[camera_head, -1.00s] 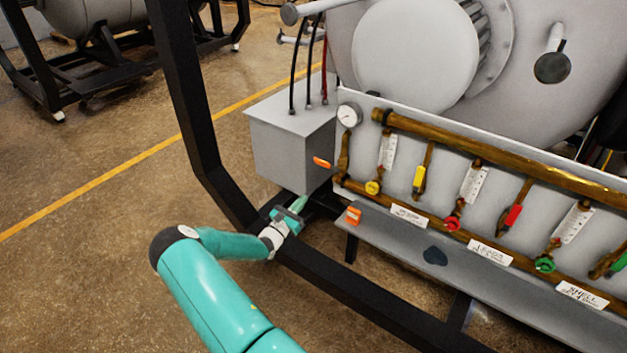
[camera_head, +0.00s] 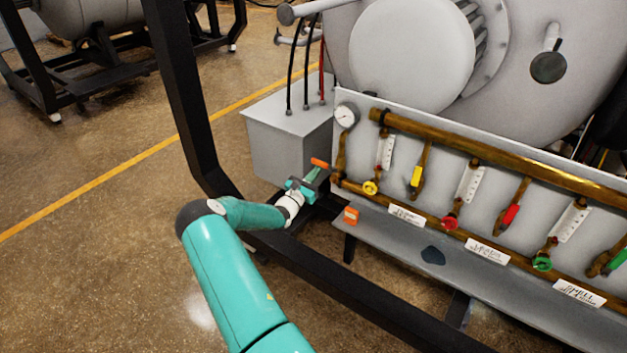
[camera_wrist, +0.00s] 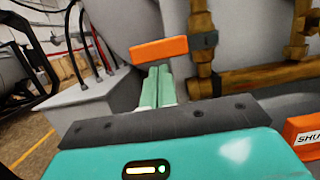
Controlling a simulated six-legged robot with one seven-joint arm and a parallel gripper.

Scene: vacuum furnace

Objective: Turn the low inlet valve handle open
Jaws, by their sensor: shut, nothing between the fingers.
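The low inlet valve has an orange handle (camera_head: 319,163) at the left end of the lower brass pipe. In the wrist view the orange handle (camera_wrist: 159,50) is a flat bar, extending left from the valve body (camera_wrist: 204,42). My gripper (camera_head: 314,174) is just below and in front of the handle. In the wrist view the two green fingers of my gripper (camera_wrist: 157,72) are together, empty, with their tips just under the handle. I cannot tell whether they touch it. The handle's lower edge is partly behind the fingertips.
An orange tag (camera_head: 351,215) sits below the pipe; its lettering is cut off in the wrist view (camera_wrist: 303,132). A grey box (camera_head: 285,145) stands behind my gripper. A black frame (camera_head: 185,110) runs close to my arm. A gauge (camera_head: 346,115) and colored valves line the panel right.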

